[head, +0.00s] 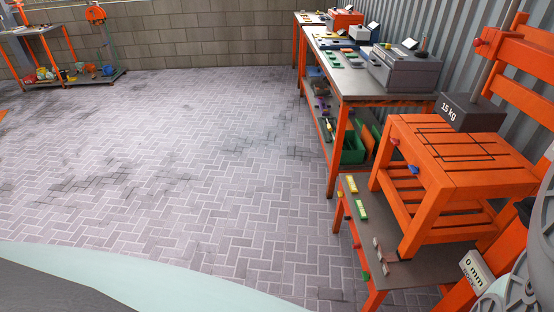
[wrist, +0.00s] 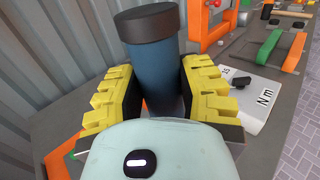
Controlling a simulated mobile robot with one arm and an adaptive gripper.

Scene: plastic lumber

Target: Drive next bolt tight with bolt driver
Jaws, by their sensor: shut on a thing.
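In the wrist view, my gripper (wrist: 160,72) has its yellow ridged fingers on both sides of a thick blue cylinder with a dark cap (wrist: 152,52). The fingers are shut on it. It looks like the bolt driver; its lower end is hidden behind my wrist. No bolt can be made out with certainty in the wrist view. In the head view, the gripper is not seen; only pale parts of my arm show at the right edge. An orange slatted chair (head: 446,152) there has small red and blue knobs on its frame.
A 15 kg weight (head: 471,112) sits over the chair seat. A 0 mm readout box (head: 477,268) stands low at right. Workbenches (head: 388,97) line the corrugated wall. In the wrist view, an N m readout (wrist: 243,95) lies on the grey bench. The paved floor at left is open.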

